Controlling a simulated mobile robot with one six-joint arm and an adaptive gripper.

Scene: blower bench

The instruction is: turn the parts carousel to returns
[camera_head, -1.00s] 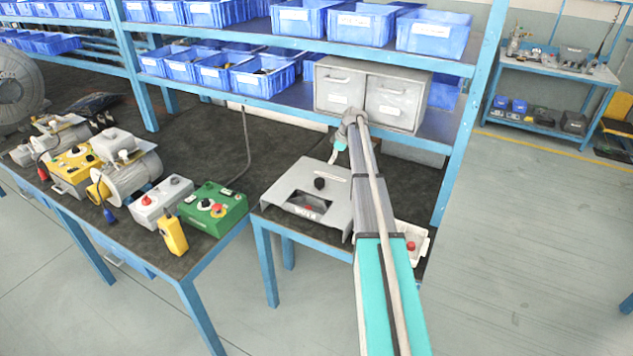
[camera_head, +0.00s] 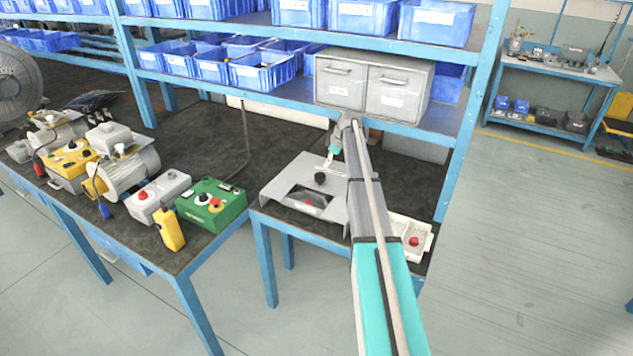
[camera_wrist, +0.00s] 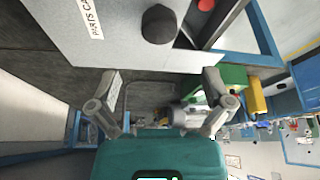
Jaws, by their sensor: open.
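The parts carousel (camera_head: 280,187) is a light grey housing with a window in its front and a black knob (camera_head: 320,179) on top. In the wrist view the housing (camera_wrist: 95,40) bears a label beginning "PARTS CA", partly cut off, and the black knob (camera_wrist: 159,24) shows at the top. Something red (camera_wrist: 206,4) shows in the window. My gripper (camera_wrist: 163,78) is open and empty, with its fingers apart below the knob in the wrist picture. In the head view my arm partly hides the gripper, which is behind the knob and apart from it.
A white tray with a red button (camera_head: 413,241) is right of my arm. A green control box (camera_head: 212,204) and yellow pendant (camera_head: 170,230) stand on the left bench. Grey drawers (camera_head: 372,88) sit on the shelf behind. Dark mat is clear behind the carousel.

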